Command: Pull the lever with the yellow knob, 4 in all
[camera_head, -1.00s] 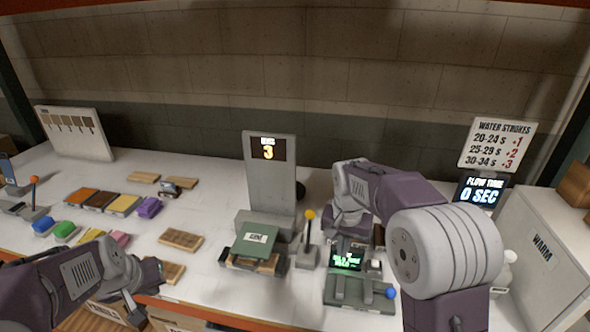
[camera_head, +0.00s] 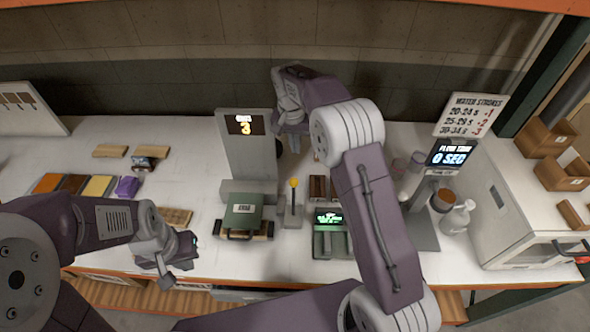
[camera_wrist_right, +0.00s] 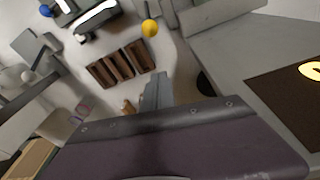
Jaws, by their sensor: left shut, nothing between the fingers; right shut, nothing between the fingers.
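The lever with the yellow knob (camera_head: 293,183) stands about upright on its small grey base, right of the green-topped press (camera_head: 241,212). In the right wrist view the yellow knob (camera_wrist_right: 150,27) is at the top, apart from my right gripper fingers (camera_wrist_right: 156,92). My right gripper (camera_head: 292,125) is behind and above the lever, beside the grey post, shut and empty; its tips are hard to make out. My left gripper (camera_head: 168,274) is shut and empty at the table's front edge, left of the press. The display (camera_head: 244,126) on the post reads 3.
A scale-like device with a green screen (camera_head: 328,218) is right of the lever, with brown blocks (camera_head: 322,187) behind it. The flow-time display (camera_head: 451,154) reads 0 SEC. A white cabinet (camera_head: 510,225) stands at the right. Colour blocks (camera_head: 100,186) lie at the left.

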